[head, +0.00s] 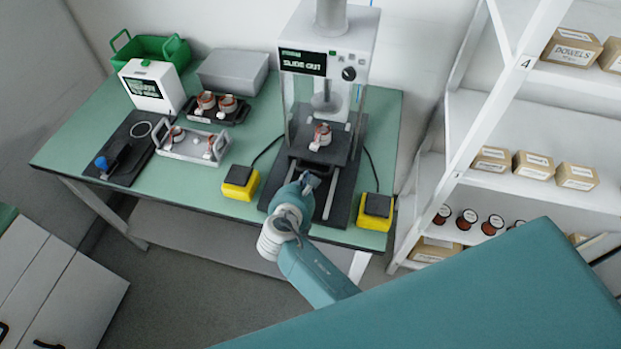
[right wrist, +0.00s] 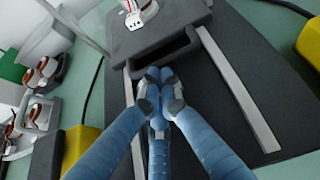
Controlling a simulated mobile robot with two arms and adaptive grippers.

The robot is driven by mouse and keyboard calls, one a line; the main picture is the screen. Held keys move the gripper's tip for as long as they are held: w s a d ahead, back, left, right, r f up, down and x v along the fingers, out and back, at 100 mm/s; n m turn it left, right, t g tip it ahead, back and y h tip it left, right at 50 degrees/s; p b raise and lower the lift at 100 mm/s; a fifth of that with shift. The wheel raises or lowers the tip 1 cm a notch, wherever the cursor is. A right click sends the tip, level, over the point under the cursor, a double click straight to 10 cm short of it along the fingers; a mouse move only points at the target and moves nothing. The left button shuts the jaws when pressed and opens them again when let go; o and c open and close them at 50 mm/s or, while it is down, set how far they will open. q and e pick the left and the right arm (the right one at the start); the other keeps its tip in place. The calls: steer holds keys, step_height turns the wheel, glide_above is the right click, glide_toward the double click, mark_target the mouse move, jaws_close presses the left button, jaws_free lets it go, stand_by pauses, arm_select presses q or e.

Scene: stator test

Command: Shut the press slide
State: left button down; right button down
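The press (head: 356,52) stands at the back of the green bench, and its display reads "SLIDE OUT". Its dark slide (head: 343,150) sits out at the front of the press, carrying a copper-wound stator (head: 322,134). The slide plate also shows in the right wrist view (right wrist: 150,40), with a dark handle (right wrist: 192,42) at its near edge. My right gripper (head: 312,180) is in front of the slide; in the right wrist view its fingertips (right wrist: 158,88) are drawn together just before the handle, with nothing seen between them. I cannot tell whether they touch it. My left gripper is out of view.
Two light rails (right wrist: 235,90) run along the dark base. Yellow-and-black button boxes (head: 240,182) (head: 375,211) flank the press. A tray of stators (head: 192,146), a small display unit (head: 153,87) and a green bin (head: 150,48) are left. White shelving (head: 480,110) stands right.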

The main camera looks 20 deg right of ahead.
mark_target(312, 162)
steer(key=shift+s+a+r, duration=0.1)
steer(key=shift+a, duration=0.1)
steer(key=w+d, duration=0.1)
steer(key=w, duration=0.1)
steer(key=w+d, duration=0.1)
steer(key=shift+w+d+p, duration=0.35)
steer(key=shift+w, duration=0.05)
steer(key=shift+w+d, duration=0.1)
steer(key=shift+w, duration=0.1)
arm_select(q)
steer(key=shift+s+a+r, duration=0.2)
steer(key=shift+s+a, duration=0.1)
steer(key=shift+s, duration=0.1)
arm_select(e)
steer(key=shift+s, duration=0.1)
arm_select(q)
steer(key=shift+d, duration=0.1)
